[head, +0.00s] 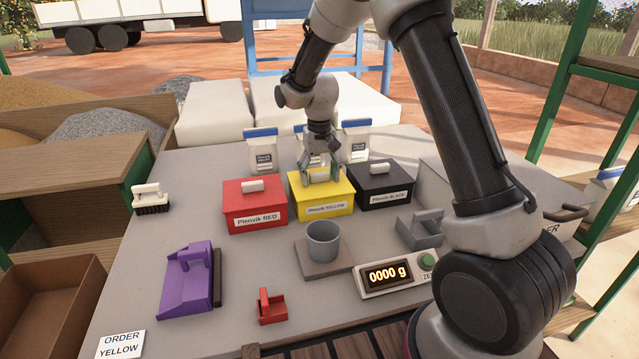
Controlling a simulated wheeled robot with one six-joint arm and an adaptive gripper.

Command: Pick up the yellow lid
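The yellow lid (341,186) sits on the box labelled Plenvik YELLOW (327,207), in the middle of the table. The lid looks level and seated on its box. My gripper (322,176) points down right over this lid, at its small pale handle. Its fingers are spread apart, one near each end of the handle. They partly hide the handle, and I cannot tell whether they touch it.
The red box (256,213) stands close on the left and the black box (383,193) close on the right. White bags stand just behind. In front are a grey cup (323,240) and a scale display (389,275) reading 0000 g. A purple tool (187,283) lies at left.

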